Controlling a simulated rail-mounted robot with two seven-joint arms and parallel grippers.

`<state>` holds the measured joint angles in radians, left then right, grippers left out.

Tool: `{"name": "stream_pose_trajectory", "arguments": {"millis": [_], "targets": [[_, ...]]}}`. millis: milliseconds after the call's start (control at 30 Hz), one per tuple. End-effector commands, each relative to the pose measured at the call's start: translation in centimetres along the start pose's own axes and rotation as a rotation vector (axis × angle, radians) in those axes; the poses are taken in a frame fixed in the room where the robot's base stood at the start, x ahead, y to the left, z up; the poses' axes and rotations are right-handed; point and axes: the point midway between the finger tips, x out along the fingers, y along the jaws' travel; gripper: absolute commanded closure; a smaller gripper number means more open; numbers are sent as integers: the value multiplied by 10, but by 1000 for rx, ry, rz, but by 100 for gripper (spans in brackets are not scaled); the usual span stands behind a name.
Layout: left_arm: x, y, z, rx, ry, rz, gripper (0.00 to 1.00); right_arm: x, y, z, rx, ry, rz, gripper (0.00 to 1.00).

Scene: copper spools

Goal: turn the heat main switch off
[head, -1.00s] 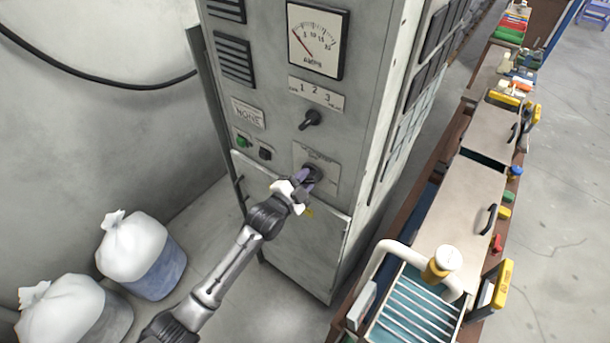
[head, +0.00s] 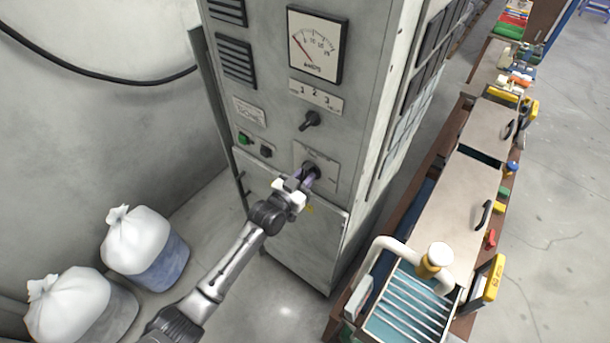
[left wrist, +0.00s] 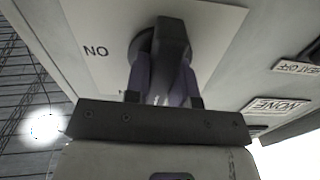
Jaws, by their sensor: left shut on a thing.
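The heat main switch (head: 311,168) is a dark rotary knob on a light plate, low on the front of the grey cabinet (head: 290,235). In the left wrist view the dark knob (left wrist: 172,42) stands out from its round base, with the letters "NO" on the plate as the picture shows it. My left gripper (head: 305,178) is at the switch, its purple fingers shut on either side of the knob, as the left wrist view (left wrist: 165,80) also shows. The fingers partly hide the knob and plate. My right gripper is in neither view.
Above the switch are a smaller black selector (head: 311,120) and an amps meter (head: 317,45). A green button (head: 245,138) and a black button (head: 266,151) sit to the left. White-topped bags (head: 138,240) stand on the floor at left. A long bench (head: 450,210) runs at right.

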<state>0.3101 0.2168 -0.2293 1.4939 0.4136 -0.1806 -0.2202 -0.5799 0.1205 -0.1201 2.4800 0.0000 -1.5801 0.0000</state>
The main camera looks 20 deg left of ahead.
Motion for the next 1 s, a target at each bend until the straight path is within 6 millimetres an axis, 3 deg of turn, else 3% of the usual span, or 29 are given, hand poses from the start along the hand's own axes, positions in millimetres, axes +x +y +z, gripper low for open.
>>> {"name": "stream_pose_trajectory", "arguments": {"millis": [800, 833, 1000], "targets": [[0, 0, 2, -105, -4, 0, 100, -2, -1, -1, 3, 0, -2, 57], [0, 0, 2, -105, -4, 0, 75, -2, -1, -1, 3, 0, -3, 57], [0, 0, 1, -103, -3, 0, 58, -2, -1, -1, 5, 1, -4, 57]]}}
